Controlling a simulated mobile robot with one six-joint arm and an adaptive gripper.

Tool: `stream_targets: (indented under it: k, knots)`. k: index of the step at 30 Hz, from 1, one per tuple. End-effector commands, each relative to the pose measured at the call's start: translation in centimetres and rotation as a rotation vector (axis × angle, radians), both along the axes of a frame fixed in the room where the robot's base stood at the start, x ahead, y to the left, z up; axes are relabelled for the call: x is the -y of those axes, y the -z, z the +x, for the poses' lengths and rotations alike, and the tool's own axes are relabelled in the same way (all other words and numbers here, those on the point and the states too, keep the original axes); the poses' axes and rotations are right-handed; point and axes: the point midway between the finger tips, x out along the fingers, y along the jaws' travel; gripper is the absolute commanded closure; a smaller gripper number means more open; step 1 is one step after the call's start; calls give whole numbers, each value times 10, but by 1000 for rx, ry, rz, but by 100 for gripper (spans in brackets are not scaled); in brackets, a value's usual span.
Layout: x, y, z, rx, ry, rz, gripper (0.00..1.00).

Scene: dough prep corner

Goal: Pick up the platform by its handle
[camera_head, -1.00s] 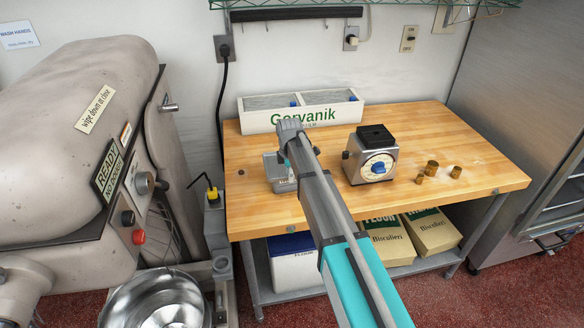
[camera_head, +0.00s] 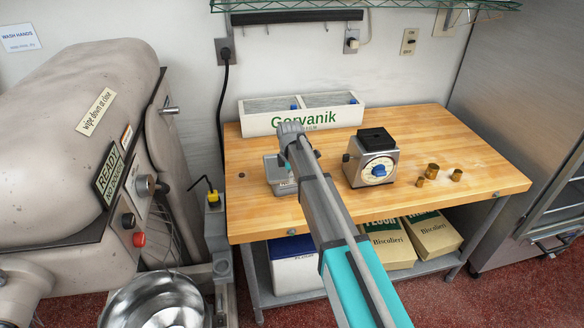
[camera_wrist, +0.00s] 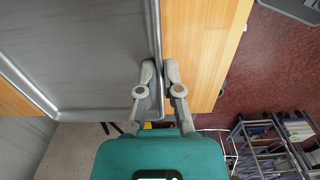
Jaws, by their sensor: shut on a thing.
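The platform is a shallow grey metal tray. In the head view the platform (camera_head: 276,180) is at the left part of the wooden bench, partly hidden behind my arm. In the wrist view the platform (camera_wrist: 95,55) fills the left side, with a raised rim. My gripper (camera_wrist: 160,72) has one finger on each side of an upright grey edge of it and is shut on it. I cannot clearly tell the handle apart from the rim. In the head view my fingertips are hidden by my arm.
A dial scale (camera_head: 375,163) with a black top stands right of my arm on the wooden bench (camera_head: 455,130). Several brass weights (camera_head: 432,170) stand further right. A white Goryanik box (camera_head: 303,115) is at the back. A mixer (camera_head: 70,140) and steel bowl (camera_head: 160,305) are left.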

Motion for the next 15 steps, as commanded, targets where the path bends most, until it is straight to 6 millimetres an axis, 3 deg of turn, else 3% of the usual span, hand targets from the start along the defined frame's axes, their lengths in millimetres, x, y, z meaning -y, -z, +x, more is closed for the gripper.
stream_targets:
  k: [15]
  knots:
    - [0, -24, 0, 0, 0, 0, 100]
